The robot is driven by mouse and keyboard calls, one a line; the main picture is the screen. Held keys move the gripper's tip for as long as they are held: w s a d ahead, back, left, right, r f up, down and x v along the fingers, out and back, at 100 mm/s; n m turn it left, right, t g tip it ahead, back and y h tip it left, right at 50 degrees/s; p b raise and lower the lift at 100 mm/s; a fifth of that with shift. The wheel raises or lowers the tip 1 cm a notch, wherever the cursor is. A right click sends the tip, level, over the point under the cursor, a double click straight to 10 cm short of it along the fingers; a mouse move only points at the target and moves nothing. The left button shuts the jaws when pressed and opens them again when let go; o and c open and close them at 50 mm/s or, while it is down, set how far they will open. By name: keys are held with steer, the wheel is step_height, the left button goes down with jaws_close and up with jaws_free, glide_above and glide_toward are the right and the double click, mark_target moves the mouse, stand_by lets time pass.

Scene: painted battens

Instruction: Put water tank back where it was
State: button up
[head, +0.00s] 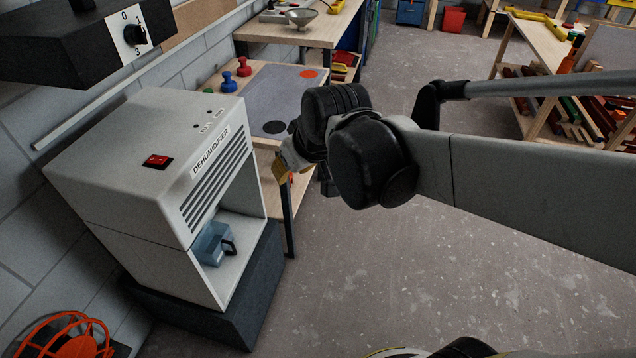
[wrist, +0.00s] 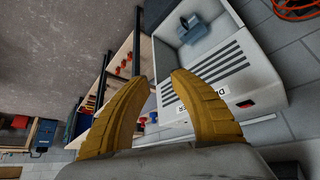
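The water tank (head: 212,244) is a translucent blue box with a dark handle on its front. It sits in the open lower bay of the white dehumidifier (head: 112,140), with its handle facing out. The tank also shows in the wrist view (wrist: 192,30), inside the bay. I cannot tell whether it is fully seated. My gripper (head: 281,170) is above and to the right of the bay, apart from the tank. In the wrist view its two yellow fingers (wrist: 161,76) are spread with nothing held between them.
The dehumidifier stands on a dark plinth (head: 235,310) against the wall. A bench (head: 263,82) with red and blue knobbed pieces is behind my gripper. A black box with a dial (head: 75,42) is at upper left, an orange coil (head: 70,340) at lower left.

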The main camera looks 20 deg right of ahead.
steer(key=s+d+m+h, duration=0.1)
steer(key=s+d+m, duration=0.1)
steer(key=s, duration=1)
steer(key=shift+s+d+m+t, duration=0.2)
steer(key=shift+d+m+t, duration=0.15)
steer(key=shift+d, duration=0.4)
steer(key=shift+f, duration=0.1)
